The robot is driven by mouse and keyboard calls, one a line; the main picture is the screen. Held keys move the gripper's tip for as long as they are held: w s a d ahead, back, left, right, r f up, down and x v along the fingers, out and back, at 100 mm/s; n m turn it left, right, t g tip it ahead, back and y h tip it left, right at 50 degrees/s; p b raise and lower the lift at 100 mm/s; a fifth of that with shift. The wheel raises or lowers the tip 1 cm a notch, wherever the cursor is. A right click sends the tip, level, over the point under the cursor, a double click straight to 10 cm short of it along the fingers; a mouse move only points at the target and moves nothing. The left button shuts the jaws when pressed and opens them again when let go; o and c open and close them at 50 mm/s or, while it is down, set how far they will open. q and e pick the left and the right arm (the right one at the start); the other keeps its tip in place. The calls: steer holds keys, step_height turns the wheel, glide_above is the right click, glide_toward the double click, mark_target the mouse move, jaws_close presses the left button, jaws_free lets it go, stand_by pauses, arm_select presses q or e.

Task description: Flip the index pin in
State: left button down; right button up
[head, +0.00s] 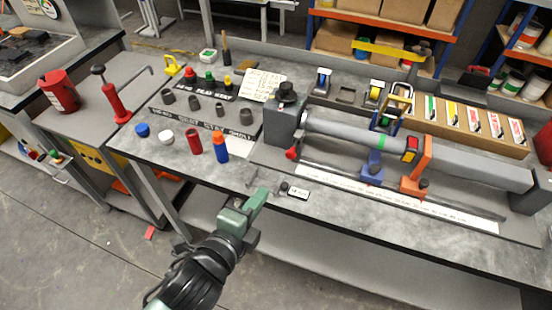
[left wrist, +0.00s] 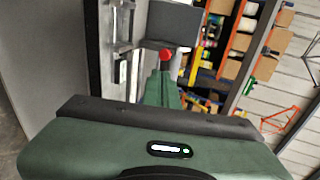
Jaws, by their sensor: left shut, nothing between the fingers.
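A red-knobbed lever (head: 292,153), which looks like the index pin, sticks out low at the front of the grey headstock (head: 284,125) of the tube fixture. In the left wrist view the red knob (left wrist: 166,54) shows just beyond the tip of my green finger, in front of the dark grey block (left wrist: 172,24). My left gripper (head: 260,194) is shut and empty at the bench's front edge, below and left of the knob and apart from it. My right gripper is not in view.
A small labelled tag (head: 298,192) lies on the bench close to my gripper. A blue clamp (head: 372,168) and an orange clamp (head: 416,180) sit along the fixture to the right.

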mark_target(289, 154)
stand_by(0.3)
arm_select(q)
steer(key=p+x, duration=0.1)
steer(key=x, duration=0.3)
steer(key=p+x, duration=0.1)
steer(key=x, duration=0.4)
steer(key=r+p+x, duration=0.1)
steer(key=x, duration=0.4)
steer(key=shift+w+d+r, duration=0.1)
steer(key=shift+w+d+r+p, duration=0.1)
steer(key=shift+w+p, duration=0.15)
steer(key=shift+w, duration=0.2)
steer(key=shift+w+d+r+p, duration=0.15)
steer(key=shift+w+p, duration=0.1)
steer(key=shift+w, duration=0.2)
steer(key=shift+f, duration=0.1)
